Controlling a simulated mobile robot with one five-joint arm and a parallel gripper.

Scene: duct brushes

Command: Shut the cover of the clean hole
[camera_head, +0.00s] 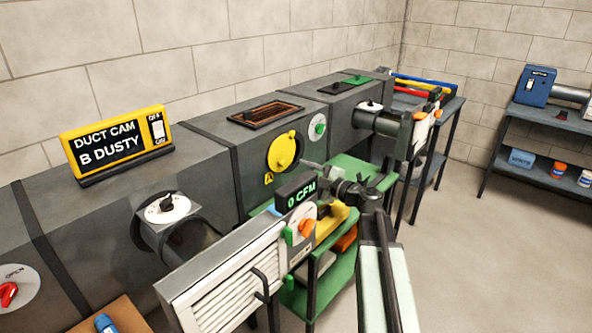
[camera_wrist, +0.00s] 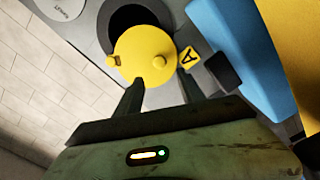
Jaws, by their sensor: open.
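The yellow round cover (camera_head: 283,151) is on the side of the grey duct, beside a yellow "A" label (camera_head: 268,179). In the wrist view the cover (camera_wrist: 143,52) has two knobs, and part of a dark round hole (camera_wrist: 128,18) shows past its edge, so the hole is only partly covered. The "A" label (camera_wrist: 189,57) is right of it. The duct cam sign (camera_head: 116,143) reads "B DUSTY". My gripper (camera_wrist: 160,84) is open, its two fingertips at the cover's lower edge. No object shows between them; whether they touch the cover is unclear.
A "0 CFM" meter (camera_head: 299,195) and a slatted grille unit (camera_head: 228,284) stand close to my arm. A green cart (camera_head: 335,285) is below the duct. A blue block (camera_wrist: 232,45) is right of the label. Open floor lies to the right.

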